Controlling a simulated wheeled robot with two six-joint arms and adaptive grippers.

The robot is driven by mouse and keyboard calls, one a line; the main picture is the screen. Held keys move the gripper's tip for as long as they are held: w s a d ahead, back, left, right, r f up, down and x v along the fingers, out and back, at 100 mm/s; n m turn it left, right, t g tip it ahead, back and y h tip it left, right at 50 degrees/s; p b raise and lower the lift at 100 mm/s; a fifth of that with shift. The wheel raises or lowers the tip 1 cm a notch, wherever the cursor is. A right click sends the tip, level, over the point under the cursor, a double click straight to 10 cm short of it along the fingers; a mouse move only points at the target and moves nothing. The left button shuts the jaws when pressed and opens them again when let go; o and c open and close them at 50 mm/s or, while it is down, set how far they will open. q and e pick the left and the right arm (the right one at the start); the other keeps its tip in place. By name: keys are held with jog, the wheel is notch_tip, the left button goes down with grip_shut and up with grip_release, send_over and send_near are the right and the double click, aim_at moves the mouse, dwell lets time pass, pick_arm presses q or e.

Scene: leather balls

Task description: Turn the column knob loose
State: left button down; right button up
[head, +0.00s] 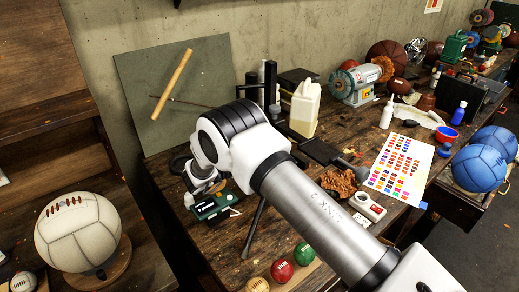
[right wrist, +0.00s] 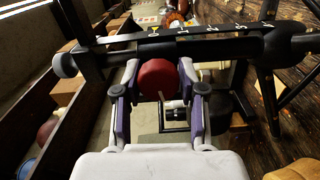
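The red round knob (right wrist: 158,80) sits in the middle of the right wrist view, just below a dark horizontal bar with pale marks (right wrist: 200,45), which looks like the column. My right gripper (right wrist: 159,70) has one grey and purple finger on each side of the knob. Both fingertips appear to touch its sides. In the head view my right arm reaches in from the lower right, and its wrist hides the knob and most of the gripper. A small device with a green base (head: 212,206) shows below the wrist. My left gripper is not in view.
A grey-green board (head: 170,75) leans on the wall behind the wrist. A cream jug (head: 304,108) and a grinder (head: 355,84) stand farther right. Small balls (head: 282,270) lie at the front. A large white ball (head: 78,230) is at the left.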

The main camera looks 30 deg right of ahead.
jog(key=shift+o, duration=1.1)
jog(key=shift+d, duration=0.15)
jog(key=s+a, duration=0.1)
jog(key=a, duration=1.1)
